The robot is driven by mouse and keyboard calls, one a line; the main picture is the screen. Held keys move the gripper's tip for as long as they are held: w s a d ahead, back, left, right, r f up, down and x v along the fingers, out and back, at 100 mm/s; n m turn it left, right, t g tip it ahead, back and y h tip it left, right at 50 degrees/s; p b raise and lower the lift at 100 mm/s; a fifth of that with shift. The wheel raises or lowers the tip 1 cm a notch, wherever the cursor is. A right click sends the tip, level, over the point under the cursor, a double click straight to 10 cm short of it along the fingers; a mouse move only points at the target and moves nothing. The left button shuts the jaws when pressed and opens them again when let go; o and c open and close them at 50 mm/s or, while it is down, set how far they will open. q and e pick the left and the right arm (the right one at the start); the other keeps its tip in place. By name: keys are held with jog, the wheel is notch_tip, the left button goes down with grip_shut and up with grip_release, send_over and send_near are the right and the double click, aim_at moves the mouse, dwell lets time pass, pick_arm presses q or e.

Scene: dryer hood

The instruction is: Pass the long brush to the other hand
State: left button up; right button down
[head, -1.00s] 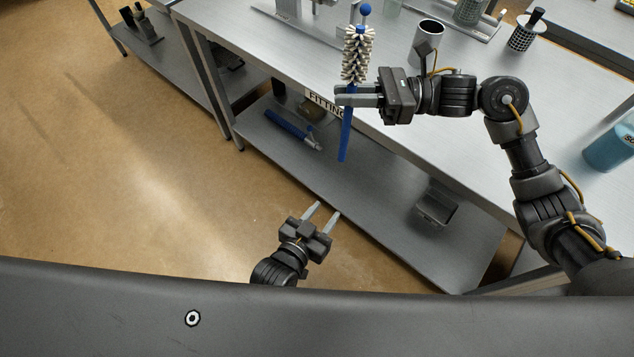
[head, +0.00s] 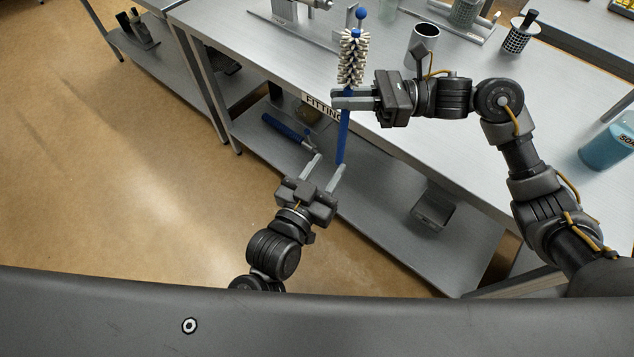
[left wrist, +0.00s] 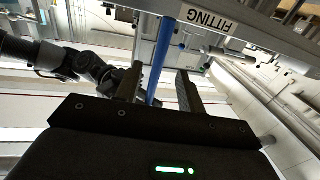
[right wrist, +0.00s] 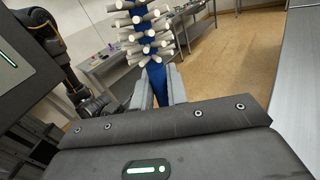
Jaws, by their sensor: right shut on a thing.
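The long brush (head: 353,60) has a blue handle, white bristle tufts and a blue ball tip. It is upright, bristles up, in front of the bench edge. My right gripper (head: 345,98) is shut on the blue handle just below the bristles; the bristles also show in the right wrist view (right wrist: 145,35). My left gripper (head: 328,168) is open below it, fingers pointing up toward the handle's lower end. In the left wrist view, the blue handle (left wrist: 160,60) appears between the open fingers (left wrist: 155,85). Contact with the left fingers cannot be told.
The metal bench (head: 400,75) carries a metal cup (head: 424,38), a mesh cylinder (head: 521,36) and a blue soap container (head: 608,145). Its lower shelf (head: 380,195) holds a blue-handled tool (head: 285,128) and a small metal tray (head: 433,212). Open floor lies to the left.

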aim_at(339, 148)
pick_arm(q)
jog(key=x, duration=0.7)
jog(key=shift+w, duration=0.15)
grip_shut()
pick_arm(e)
jog(key=c, duration=1.3)
grip_release()
